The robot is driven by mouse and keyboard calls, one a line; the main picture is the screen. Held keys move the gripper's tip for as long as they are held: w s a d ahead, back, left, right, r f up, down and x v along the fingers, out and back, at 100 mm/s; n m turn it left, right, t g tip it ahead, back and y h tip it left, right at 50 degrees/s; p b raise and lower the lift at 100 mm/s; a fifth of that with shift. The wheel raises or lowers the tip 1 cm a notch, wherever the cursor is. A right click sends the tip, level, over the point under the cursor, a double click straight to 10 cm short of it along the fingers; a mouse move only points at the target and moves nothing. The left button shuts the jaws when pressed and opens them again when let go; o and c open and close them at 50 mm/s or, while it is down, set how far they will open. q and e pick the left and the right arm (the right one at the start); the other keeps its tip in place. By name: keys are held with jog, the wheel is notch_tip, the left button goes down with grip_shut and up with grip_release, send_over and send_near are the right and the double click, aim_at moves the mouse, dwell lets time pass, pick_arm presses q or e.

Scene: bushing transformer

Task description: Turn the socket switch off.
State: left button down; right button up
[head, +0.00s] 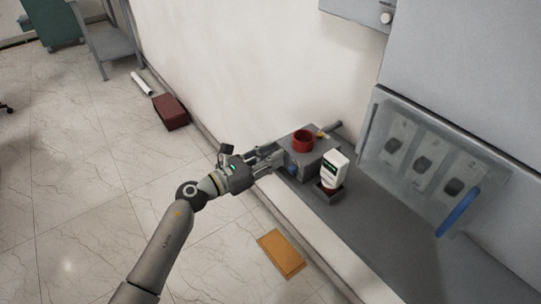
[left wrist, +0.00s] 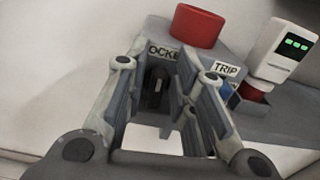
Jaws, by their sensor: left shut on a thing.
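A grey control box (head: 318,158) with a red cylindrical button (head: 303,140) on top sits on the grey ledge. In the left wrist view the box front carries a label reading "OCKE" (left wrist: 162,54), partly hidden, and a label reading "TRIP" (left wrist: 226,68). My left gripper (head: 277,158) reaches the box front from the left. In the left wrist view its fingers (left wrist: 168,98) are closed in on a dark switch (left wrist: 156,84) below the "OCKE" label. The fingers hide much of the switch, so its position cannot be read. My right gripper is not in view.
A white device with a green display (head: 335,168) stands right beside the box. A clear-covered panel with several dark switches (head: 423,163) and a blue handle (head: 459,212) is on the right. An orange board (head: 281,254) and a dark red box (head: 170,111) lie on the floor.

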pick_arm(q)
jog(key=shift+w+a+f+n+p, duration=0.25)
jog(key=shift+n+p, duration=0.6)
jog(key=shift+n, duration=2.05)
jog(key=shift+w+a+f+n+p, duration=0.1)
jog(key=shift+w+f+n+p, duration=0.5)
jog(key=shift+n, duration=2.3)
jog(key=shift+s+a+n+p, duration=0.15)
jog(key=shift+n+p, duration=0.95)
jog(key=shift+n, duration=1.8)
jog(key=c, duration=1.5)
grip_release()
jog(key=shift+w, duration=0.1)
jog(key=shift+f, duration=0.1)
